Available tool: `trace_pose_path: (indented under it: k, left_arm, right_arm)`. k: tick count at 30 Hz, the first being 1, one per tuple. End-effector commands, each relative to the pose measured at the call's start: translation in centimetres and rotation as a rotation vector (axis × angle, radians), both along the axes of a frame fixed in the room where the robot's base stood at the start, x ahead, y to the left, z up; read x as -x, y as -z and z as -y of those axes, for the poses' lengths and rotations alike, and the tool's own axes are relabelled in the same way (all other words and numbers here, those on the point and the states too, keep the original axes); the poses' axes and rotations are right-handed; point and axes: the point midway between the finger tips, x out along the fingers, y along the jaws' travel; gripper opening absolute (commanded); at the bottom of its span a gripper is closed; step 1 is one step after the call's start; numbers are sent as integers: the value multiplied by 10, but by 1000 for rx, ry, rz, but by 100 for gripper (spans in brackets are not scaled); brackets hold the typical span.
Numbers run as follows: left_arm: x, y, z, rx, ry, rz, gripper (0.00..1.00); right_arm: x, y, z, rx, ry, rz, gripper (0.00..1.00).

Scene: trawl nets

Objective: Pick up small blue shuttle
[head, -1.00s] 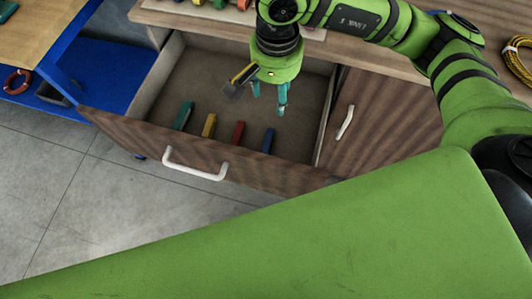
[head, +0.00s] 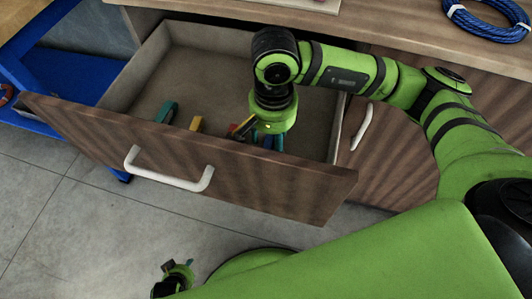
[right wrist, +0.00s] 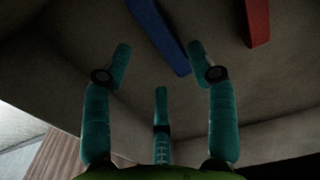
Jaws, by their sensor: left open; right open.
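The small blue shuttle (right wrist: 158,35) lies on the drawer floor. In the right wrist view it runs from the top edge down to between the fingertips of my right gripper (right wrist: 160,75), which is open and empty. In the head view my right gripper (head: 266,138) points down into the drawer over the shuttle's place, and its fingers largely hide the shuttle. I cannot tell whether the fingers touch it. My left gripper (head: 177,268) is open, low at the bottom of the head view, outside the drawer and far from the shuttle.
The open drawer (head: 140,60) also holds a green shuttle (head: 167,112), a yellow shuttle (head: 196,124) and a red shuttle (right wrist: 257,20). The drawer front has a white handle (head: 168,178). A blue rope coil (head: 487,22) lies on the worktop. The drawer's back left is clear.

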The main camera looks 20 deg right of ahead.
Motion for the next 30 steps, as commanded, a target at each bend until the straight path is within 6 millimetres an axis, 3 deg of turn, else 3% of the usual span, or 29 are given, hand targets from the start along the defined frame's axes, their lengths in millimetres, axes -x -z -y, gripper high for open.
trace_pose_path:
  k: [9, 17, 21, 30]
  left_arm:
    - [-1, 0, 0, 0, 1, 3, 46]
    - [-1, 0, 0, 0, 1, 2, 46]
    - [-1, 0, 0, 0, 1, 2, 46]
    - [-1, 0, 0, 0, 1, 3, 46]
  right_arm:
    - [-3, 42, -4, 0, -1, -1, 58]
    - [-4, 44, -4, -1, -1, 1, 58]
    - [-4, 44, -4, -1, -1, 1, 5]
    - [-4, 44, -4, -1, 0, 1, 4]
